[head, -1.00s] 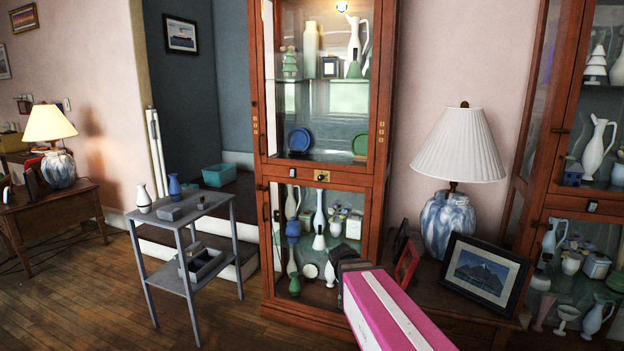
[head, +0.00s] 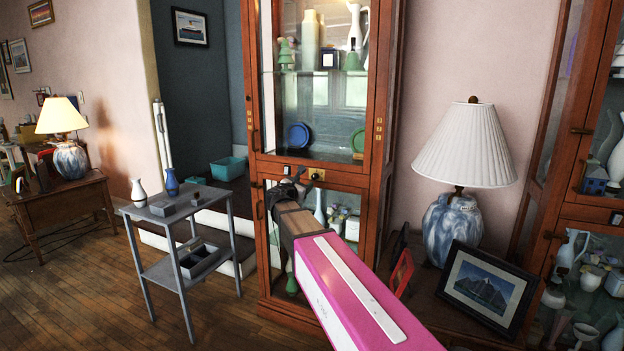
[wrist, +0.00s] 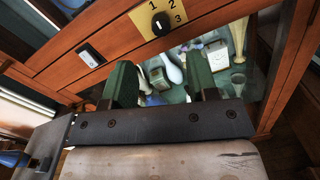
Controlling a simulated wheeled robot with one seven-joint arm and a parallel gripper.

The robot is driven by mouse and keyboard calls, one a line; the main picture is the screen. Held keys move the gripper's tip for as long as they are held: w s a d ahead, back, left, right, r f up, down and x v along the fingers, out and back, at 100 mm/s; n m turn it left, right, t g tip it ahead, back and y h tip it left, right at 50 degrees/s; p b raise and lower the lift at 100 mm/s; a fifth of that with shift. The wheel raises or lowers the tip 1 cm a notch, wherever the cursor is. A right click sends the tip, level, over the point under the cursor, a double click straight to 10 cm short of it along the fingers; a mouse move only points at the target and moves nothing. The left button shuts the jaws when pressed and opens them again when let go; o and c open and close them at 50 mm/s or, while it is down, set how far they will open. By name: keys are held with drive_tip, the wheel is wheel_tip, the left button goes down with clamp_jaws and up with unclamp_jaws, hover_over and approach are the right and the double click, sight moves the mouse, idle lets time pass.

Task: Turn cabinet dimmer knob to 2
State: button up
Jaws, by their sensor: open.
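The dimmer knob (wrist: 160,23) is round and black, on a brass plate (wrist: 143,18) marked 1, 2 and 3. The plate is set in the wooden rail of the cabinet (head: 380,130). A pale mark shows on the knob, but I cannot tell for certain which number it points at. In the head view the brass plate (head: 318,173) shows just right of my gripper (head: 298,180). In the wrist view my gripper (wrist: 160,68) is open and empty, its two green fingers apart. The knob lies beyond the fingertips, roughly centred between them, not touched.
A small switch (wrist: 90,55) sits on the same rail, left of the plate. Glass doors hold vases and figurines above and below. A lamp (head: 463,155) and framed picture (head: 487,287) stand on a side cabinet to the right. A grey stand (head: 180,215) is at left.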

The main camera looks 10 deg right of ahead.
sight(314, 178)
drive_tip(key=x, duration=0.9)
drive_tip(key=shift+d, duration=0.1)
drive_tip(key=c, duration=0.9)
